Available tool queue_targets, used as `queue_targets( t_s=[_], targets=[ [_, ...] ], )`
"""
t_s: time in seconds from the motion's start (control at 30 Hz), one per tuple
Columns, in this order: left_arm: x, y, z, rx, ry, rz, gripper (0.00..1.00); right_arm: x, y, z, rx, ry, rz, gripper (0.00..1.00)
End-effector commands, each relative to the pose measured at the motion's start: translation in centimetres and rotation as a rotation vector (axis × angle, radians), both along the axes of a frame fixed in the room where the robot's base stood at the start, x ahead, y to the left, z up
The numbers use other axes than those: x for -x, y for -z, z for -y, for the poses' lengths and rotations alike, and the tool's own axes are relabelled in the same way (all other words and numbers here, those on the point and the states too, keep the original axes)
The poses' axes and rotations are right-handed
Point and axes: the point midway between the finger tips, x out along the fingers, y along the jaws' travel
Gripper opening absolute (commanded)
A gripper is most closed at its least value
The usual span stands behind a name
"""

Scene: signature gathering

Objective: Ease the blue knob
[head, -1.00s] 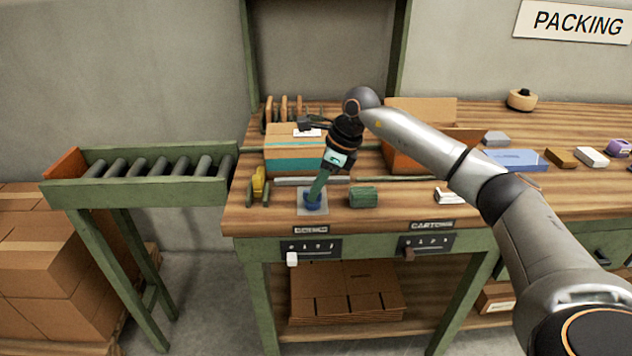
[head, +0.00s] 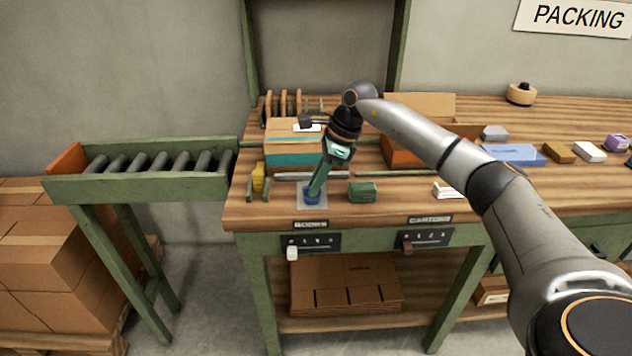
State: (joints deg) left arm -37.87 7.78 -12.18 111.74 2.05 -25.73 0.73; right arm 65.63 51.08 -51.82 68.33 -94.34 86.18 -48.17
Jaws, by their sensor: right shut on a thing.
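The blue knob (head: 311,196) sits on a small grey plate (head: 313,208) near the front left of the wooden workbench. My right gripper (head: 313,190) reaches down onto it from above, tilted, with its fingers around the knob. It is shut on the knob, and the fingers hide part of it. My left gripper is not in view.
A green block (head: 362,192) lies just right of the plate, and a yellow object (head: 258,178) stands to its left. A taped carton (head: 292,150) is behind the gripper. An open cardboard box (head: 402,152) stands behind my forearm. A roller conveyor (head: 140,172) adjoins at left.

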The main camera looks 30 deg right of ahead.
Motion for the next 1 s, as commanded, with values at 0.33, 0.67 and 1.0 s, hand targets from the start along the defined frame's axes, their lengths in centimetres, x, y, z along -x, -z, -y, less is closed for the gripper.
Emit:
queue_targets(
  t_s=[0.33, 0.67, 1.0],
  targets=[
    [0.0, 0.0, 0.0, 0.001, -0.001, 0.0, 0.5, 0.0, 0.0, 0.0, 0.0, -0.001, 0.002, 0.45],
    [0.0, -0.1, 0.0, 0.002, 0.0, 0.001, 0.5, 0.2, -1.0, 0.4, 0.001, 0.001, 0.002, 0.45],
    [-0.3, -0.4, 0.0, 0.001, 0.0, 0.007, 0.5, 1.5, -7.6, 2.7, 0.0, 0.001, 0.006, 0.45]
  ],
)
